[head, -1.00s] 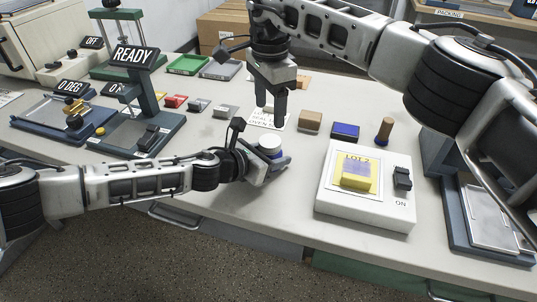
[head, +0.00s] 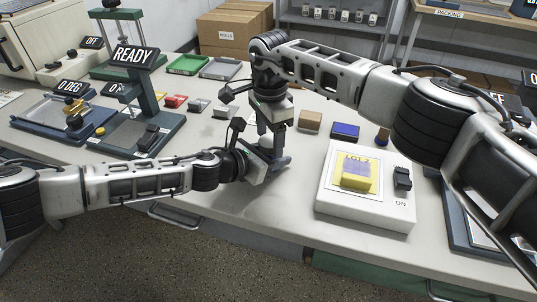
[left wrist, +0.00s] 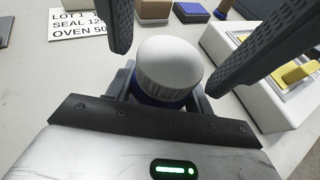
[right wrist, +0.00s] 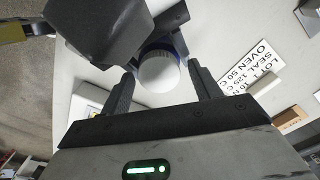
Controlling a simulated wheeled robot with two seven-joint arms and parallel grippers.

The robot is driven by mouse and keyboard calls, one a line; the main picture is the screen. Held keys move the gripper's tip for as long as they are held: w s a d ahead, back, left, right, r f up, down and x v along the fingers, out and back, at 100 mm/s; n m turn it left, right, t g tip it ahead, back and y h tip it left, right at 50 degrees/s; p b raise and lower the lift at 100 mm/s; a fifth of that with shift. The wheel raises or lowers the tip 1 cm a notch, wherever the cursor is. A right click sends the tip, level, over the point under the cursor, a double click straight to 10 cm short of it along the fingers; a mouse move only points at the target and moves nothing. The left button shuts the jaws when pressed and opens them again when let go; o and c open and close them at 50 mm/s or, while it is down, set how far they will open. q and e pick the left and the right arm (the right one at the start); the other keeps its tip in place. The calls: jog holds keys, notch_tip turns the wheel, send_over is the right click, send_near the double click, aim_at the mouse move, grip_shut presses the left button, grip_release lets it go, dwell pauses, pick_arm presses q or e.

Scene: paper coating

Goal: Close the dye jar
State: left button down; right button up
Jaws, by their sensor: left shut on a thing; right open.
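The dye jar (left wrist: 155,100) is upright with a dark blue body and a ribbed white lid (left wrist: 168,65) on its top; whether the lid is tight I cannot tell. My left gripper (head: 272,162) is shut around the jar's body from the side, low over the table. My right gripper (head: 270,134) points down from above, open, its fingers on either side of the lid. In the right wrist view the lid (right wrist: 158,72) sits between the spread fingers (right wrist: 163,88). In the head view the jar is mostly hidden by the grippers.
Behind are a brown block (head: 310,121) and a blue pad (head: 345,131). A printed card (right wrist: 252,75) lies close by. The front table strip is clear.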

jog(key=c, duration=1)
jog(key=m, duration=0.9)
jog(key=shift+m, duration=0.4)
jog(key=o, duration=1)
jog(key=shift+o, duration=0.4)
